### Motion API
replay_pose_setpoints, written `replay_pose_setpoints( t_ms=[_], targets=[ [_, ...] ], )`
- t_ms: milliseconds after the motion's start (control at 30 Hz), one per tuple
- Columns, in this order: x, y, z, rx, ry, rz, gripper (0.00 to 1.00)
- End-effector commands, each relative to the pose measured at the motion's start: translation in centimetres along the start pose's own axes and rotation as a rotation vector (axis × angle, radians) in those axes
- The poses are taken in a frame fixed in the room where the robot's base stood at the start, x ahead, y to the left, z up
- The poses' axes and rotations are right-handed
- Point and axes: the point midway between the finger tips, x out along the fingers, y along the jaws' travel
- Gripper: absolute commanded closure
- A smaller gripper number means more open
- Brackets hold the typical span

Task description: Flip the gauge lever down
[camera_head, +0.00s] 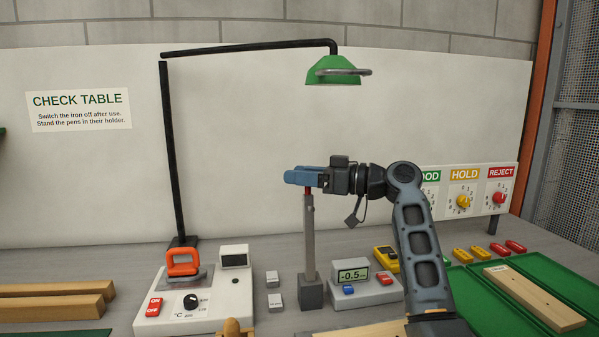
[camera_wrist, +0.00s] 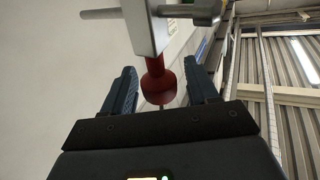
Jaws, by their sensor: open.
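The gauge stand's grey post (camera_head: 309,238) rises from a dark block (camera_head: 311,292) on the bench. A small red part (camera_head: 307,191) shows at its top, just under my gripper (camera_head: 291,177). In the wrist view a red knob (camera_wrist: 158,87), apparently the lever's end, sits between the two open blue fingers of my gripper (camera_wrist: 160,78). Space shows on both sides of the knob. A pale post (camera_wrist: 143,28) with a grey crossbar runs up from it. My gripper hides the top of the stand in the head view.
A readout box (camera_head: 366,286) showing -0.5 stands right of the post. An iron (camera_head: 183,264) on its white station (camera_head: 200,305) is to the left. A green lamp (camera_head: 334,70) hangs above. Green trays (camera_head: 480,300) lie at right.

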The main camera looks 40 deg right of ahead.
Motion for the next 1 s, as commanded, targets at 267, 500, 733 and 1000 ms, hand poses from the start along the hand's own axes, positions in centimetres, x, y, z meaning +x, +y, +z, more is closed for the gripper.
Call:
replay_pose_setpoints(
  t_ms=[267, 500, 733, 1000],
  targets=[
    [0.59, -0.01, 0.07, -0.001, -0.001, 0.0, 0.41],
    [0.57, -0.02, 0.07, -0.001, 0.0, 0.0, 0.57],
    [0.56, -0.02, 0.06, -0.001, 0.0, 0.0, 0.79],
    [0.55, 0.0, 0.05, 0.0, 0.0, 0.0, 1.0]
  ],
)
